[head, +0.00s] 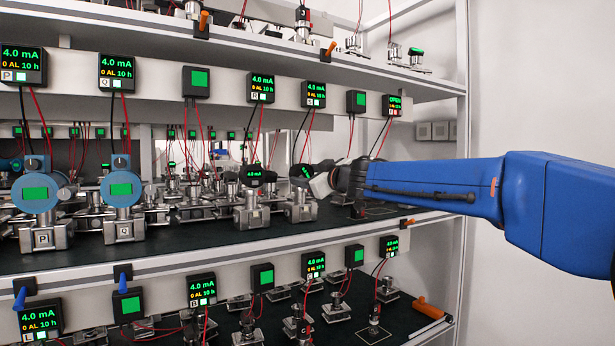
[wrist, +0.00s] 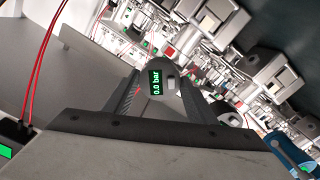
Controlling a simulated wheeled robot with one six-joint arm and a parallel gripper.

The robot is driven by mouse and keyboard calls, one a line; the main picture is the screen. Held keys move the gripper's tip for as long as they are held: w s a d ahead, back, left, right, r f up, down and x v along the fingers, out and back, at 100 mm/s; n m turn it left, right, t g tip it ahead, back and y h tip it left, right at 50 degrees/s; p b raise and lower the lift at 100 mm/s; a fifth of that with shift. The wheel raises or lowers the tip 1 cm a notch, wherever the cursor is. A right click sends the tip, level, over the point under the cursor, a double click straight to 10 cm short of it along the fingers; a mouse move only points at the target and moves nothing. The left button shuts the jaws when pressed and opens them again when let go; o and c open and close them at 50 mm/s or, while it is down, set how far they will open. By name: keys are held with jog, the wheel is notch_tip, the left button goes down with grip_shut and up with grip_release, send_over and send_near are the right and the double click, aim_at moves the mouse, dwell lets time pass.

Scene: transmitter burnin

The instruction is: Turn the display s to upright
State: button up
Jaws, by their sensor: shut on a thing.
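The small dark display head of the transmitter in line below the box marked S (head: 316,93) shows at the end of my arm, with a lit green face (head: 306,170) that looks tilted. My gripper partly hides the head.
A neighbouring transmitter (head: 254,176) stands close on the left, with its display reading 4.0 mA. Blue transmitters P (head: 37,192) and Q (head: 122,190) stand further left. Red and black wires (head: 304,135) hang from the boxes above. The dark shelf (head: 215,237) has bare room along its front.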

jog(key=shift+n, duration=0.6)
jog(key=o, duration=1)
jog(key=v, duration=1.7)
jog(key=shift+s+d, duration=0.15)
